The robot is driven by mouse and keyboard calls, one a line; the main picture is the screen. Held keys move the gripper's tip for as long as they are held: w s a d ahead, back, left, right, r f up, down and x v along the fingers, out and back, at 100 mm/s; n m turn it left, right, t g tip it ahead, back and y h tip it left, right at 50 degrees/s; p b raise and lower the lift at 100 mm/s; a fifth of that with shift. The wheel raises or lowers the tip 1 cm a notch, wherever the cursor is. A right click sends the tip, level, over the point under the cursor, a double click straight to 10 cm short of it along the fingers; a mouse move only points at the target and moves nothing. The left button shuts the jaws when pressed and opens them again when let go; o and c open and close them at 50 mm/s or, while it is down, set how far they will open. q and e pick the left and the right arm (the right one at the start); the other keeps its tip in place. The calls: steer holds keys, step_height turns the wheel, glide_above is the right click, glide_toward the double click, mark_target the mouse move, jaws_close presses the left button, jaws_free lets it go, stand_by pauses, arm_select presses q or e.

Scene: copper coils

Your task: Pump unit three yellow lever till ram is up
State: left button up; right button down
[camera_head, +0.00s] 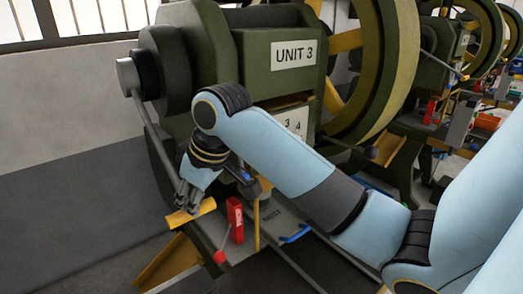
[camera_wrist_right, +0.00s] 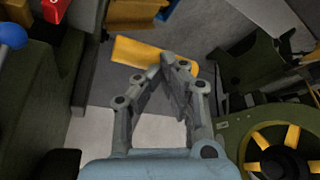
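The green machine marked UNIT 3 (camera_head: 292,55) fills the middle of the head view. A flat yellow lever end (camera_head: 205,208) sticks out low at its front left. In the right wrist view the yellow lever (camera_wrist_right: 130,51) lies as a slanted bar just past my fingertips. My right gripper (camera_head: 181,207) points down at the lever, and its fingertips overlap it in both views. In the right wrist view the gripper's (camera_wrist_right: 166,64) fingers meet at their tips, with nothing visible between them. I cannot tell whether the tips touch the lever. The ram is not clearly visible; my right arm covers part of the machine.
A red block (camera_head: 235,219), a red knob (camera_head: 219,257) and a blue handle (camera_head: 296,234) sit right of the lever. A yellow brace (camera_head: 167,262) slopes below it. Open grey floor (camera_head: 70,210) lies to the left. More green machines stand at the right.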

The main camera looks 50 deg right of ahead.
steer(key=shift+s, duration=0.1)
steer(key=w+f, duration=0.1)
steer(key=f+b, duration=0.1)
steer(key=w+f+b, duration=0.1)
steer(key=f, duration=0.1)
steer(key=shift+w+d+f, duration=0.1)
steer(key=shift+w+d, duration=0.2)
steer(key=shift+w, duration=0.05)
steer(key=shift+w+f+b, duration=0.3)
